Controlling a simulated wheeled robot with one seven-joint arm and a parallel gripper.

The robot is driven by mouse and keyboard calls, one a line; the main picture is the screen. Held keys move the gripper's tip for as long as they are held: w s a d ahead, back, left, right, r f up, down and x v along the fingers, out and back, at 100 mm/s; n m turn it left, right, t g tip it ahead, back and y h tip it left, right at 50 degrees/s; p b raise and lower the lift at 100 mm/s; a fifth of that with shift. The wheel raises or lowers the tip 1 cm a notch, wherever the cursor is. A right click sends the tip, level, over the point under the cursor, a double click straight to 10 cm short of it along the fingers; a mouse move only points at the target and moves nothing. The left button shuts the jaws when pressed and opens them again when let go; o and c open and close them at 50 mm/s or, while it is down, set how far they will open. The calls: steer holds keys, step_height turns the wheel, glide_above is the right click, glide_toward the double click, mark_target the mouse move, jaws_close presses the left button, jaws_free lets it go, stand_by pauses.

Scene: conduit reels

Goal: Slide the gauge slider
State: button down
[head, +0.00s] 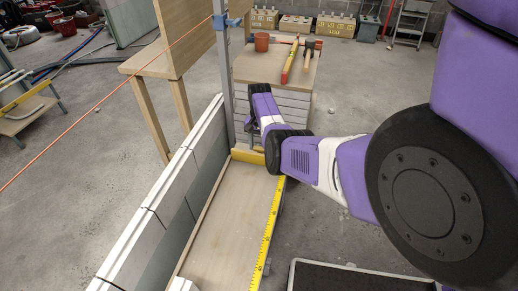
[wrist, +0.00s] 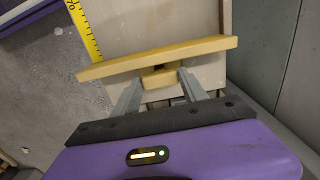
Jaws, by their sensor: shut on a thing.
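The gauge slider is a yellow bar (wrist: 205,47) lying across the pale wooden board (wrist: 160,20), with a small block on its near side. It also shows in the head view (head: 246,156) at the far end of the long board (head: 220,228), partly hidden by my arm. My gripper (wrist: 159,77) has its two grey fingers shut on the slider's small block. A yellow ruler strip with black marks (wrist: 85,30) runs along one edge of the board; in the head view it is the right edge (head: 267,228). My fingertips are hidden in the head view.
A low grey block wall (head: 170,195) stands along the board's left side. A stack (head: 275,72) behind holds an orange-brown cup (head: 262,42), a red-and-yellow level (head: 290,62) and a hammer (head: 308,50). A dark tray (head: 350,278) lies at lower right. Concrete floor is open right of the stack.

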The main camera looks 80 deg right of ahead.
mark_target(260, 147)
steer(key=shift+d, duration=0.3)
steer(key=c, duration=0.6)
jaws_free()
steer(key=shift+r, duration=0.1)
step_height(260, 147, up, 8)
steer(key=p, duration=0.2)
steer(key=shift+p, duration=0.3)
steer(key=shift+f, duration=0.2)
